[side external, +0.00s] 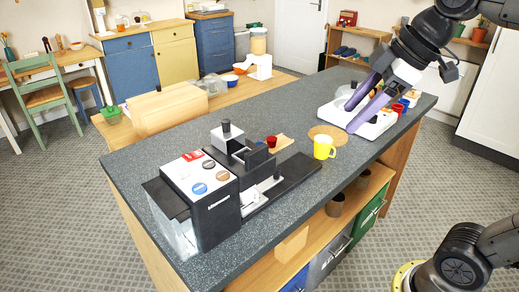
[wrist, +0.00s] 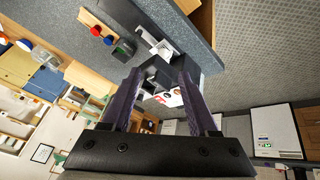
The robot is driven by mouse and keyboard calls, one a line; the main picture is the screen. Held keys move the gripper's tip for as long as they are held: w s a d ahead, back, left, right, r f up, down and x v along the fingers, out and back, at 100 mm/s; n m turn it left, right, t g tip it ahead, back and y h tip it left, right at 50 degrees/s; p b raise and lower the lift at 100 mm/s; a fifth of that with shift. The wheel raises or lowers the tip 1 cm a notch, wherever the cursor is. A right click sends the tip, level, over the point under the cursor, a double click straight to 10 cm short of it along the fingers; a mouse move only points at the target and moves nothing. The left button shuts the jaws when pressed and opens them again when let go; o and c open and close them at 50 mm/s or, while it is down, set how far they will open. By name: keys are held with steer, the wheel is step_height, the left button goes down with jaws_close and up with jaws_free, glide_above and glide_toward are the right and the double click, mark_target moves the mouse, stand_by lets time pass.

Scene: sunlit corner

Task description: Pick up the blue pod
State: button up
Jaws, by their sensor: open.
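In the wrist view a small blue pod (wrist: 108,40) sits beside a red pod (wrist: 96,31) by a pale wooden board. My gripper (side external: 351,118) is open and empty, above the right part of the counter by a white appliance. In the wrist view its dark purple fingers (wrist: 160,74) stand apart, with the pods beyond them to the upper left.
A yellow mug (side external: 323,147) stands beside a round mat (side external: 327,134) on the dark counter (side external: 150,157). The white appliance (side external: 378,122) and small red and blue cups are at the right end. A wooden box (side external: 170,109) stands behind the counter. The counter's left end is clear.

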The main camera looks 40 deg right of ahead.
steer(key=w+d+n+g+y, duration=0.1)
steer(key=w+d+n, duration=0.1)
steer(key=w, duration=0.8)
steer(key=w+d+n, duration=0.2)
steer(key=w, duration=0.9)
steer(key=w+d+f+g+y, duration=0.1)
steer(key=w+d+f, duration=0.3)
steer(key=w+f, duration=0.25)
steer(key=shift+m+g, duration=0.4)
steer(key=shift+g, duration=0.2)
steer(key=w+f, duration=0.1)
steer(key=f, duration=0.3)
steer(key=w+d+f, duration=0.1)
steer(key=w+f, duration=0.1)
steer(key=f, duration=0.3)
steer(key=w+f, duration=0.1)
steer(key=f, duration=0.4)
steer(key=shift+w+d+f, duration=0.2)
steer(key=shift+w+f, duration=0.05)
steer(key=shift+w, duration=0.05)
steer(key=shift+x, duration=2.75)
steer(key=shift+s+d, duration=0.1)
steer(key=shift+s, duration=0.05)
jaws_close()
